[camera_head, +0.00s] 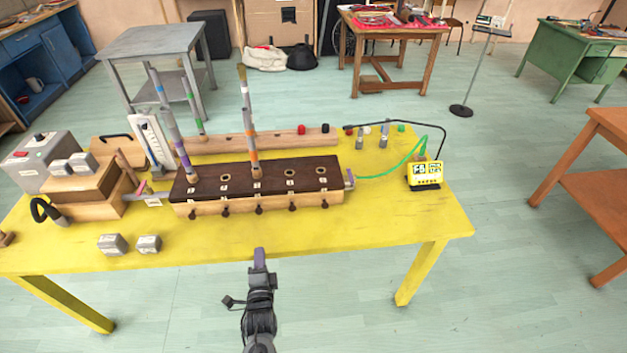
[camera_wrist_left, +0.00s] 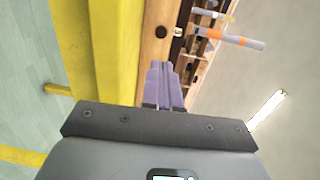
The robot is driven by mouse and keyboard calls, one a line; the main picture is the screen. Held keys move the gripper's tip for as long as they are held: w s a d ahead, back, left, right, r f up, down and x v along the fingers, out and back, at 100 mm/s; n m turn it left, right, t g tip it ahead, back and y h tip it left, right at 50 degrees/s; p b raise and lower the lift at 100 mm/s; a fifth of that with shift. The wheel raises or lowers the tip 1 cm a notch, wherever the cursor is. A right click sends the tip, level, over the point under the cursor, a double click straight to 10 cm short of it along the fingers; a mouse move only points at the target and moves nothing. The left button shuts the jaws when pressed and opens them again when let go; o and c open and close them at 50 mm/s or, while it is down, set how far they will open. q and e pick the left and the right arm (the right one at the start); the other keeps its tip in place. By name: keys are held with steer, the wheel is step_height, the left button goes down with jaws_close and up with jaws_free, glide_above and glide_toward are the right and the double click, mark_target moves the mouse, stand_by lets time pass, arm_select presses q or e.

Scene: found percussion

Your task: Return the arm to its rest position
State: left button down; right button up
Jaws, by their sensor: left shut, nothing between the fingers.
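My left gripper (camera_head: 259,256) is in front of the yellow table's (camera_head: 380,226) near edge, in the lower middle of the head view. Its purple fingers are shut and empty; they also show in the left wrist view (camera_wrist_left: 164,85). Beyond it on the table is a long wooden box (camera_head: 318,170) with a dark top, a row of holes and knobs along its front. Striped tubes (camera_head: 250,125) stand upright in some of its holes. The gripper appears apart from the box. My right gripper does not show.
A yellow tuner-like device (camera_head: 425,175) with a green cable stands at the table's right. Two small grey blocks (camera_head: 113,244) lie near the left front edge. A grey box (camera_head: 42,160) and stacked wooden blocks (camera_head: 95,187) stand at the left. The floor in front is clear.

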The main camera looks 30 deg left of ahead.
arm_select(q)
steer(key=s+d+r+n+g+h, duration=0.1)
steer(key=s+d+n+g+h, duration=0.5)
steer(key=s, duration=0.5)
steer(key=s+d+r+n+g+h, duration=0.15)
steer(key=s+d+g+h, duration=0.3)
steer(key=s+d, duration=0.5)
step_height(320, 180, up, 36)
steer(key=s+a+n+p, duration=0.1)
steer(key=p, duration=3.5)
steer(key=shift+s, duration=0.2)
